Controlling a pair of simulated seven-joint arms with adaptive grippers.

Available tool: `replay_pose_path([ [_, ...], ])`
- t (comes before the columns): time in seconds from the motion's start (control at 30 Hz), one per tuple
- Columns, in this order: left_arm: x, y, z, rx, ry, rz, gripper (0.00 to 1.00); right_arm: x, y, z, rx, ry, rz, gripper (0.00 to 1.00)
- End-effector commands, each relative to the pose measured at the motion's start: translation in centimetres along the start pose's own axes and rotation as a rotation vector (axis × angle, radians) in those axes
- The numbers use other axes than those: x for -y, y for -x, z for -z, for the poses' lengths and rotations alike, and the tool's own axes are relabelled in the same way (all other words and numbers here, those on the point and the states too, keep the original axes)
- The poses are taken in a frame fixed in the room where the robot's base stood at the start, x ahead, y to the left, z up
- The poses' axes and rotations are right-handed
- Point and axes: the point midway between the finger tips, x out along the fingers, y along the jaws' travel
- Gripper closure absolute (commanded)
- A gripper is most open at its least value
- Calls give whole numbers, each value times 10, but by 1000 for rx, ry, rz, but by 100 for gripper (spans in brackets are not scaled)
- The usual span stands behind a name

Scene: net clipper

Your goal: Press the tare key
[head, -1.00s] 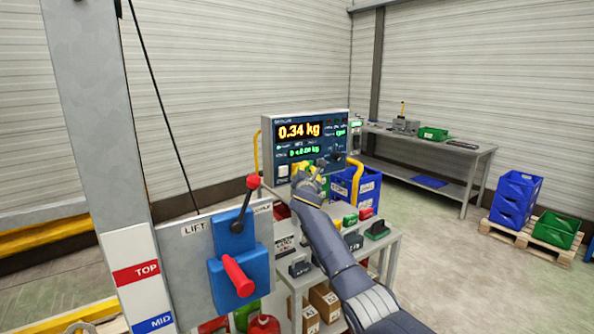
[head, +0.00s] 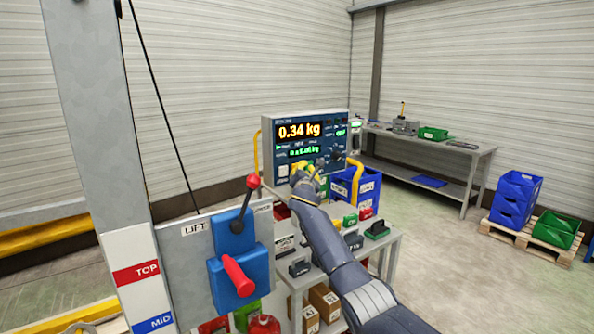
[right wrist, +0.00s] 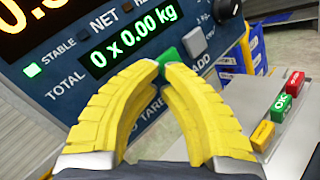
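The weighing display (head: 340,140) stands upright on the bench and reads 0.34 kg, with a smaller green line below. It also shows close up in the right wrist view (right wrist: 45,75), reading 0 x 0.00 kg. My right gripper (head: 305,169) is at its lower part. In the right wrist view its yellow fingers (right wrist: 164,70) curve together, tips nearly meeting, with nothing clearly held. A green key (right wrist: 166,56) shows just beyond the tips. The TARE lettering (right wrist: 150,105) shows between the fingers; they cover part of the panel there, and contact is unclear. My left gripper is out of view.
A grey key (right wrist: 195,42) with ADD below it lies right of the fingertips. Red, green and yellow blocks (right wrist: 286,100) stand on the bench to the right. A blue lift box with a red handle (head: 238,275) is at the front left. Blue bins (head: 515,197) sit on a pallet.

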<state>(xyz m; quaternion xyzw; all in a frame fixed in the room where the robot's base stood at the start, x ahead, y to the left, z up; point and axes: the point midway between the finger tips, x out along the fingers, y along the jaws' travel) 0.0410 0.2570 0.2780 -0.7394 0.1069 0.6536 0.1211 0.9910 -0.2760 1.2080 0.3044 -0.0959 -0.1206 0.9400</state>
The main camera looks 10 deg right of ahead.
Motion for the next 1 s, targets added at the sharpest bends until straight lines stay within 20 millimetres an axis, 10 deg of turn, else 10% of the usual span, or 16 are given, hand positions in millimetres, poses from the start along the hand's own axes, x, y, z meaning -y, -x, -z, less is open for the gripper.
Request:
replay_pose_path([
  [1.0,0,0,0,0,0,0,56,-3,-5,2,0,-1,-1,100],
])
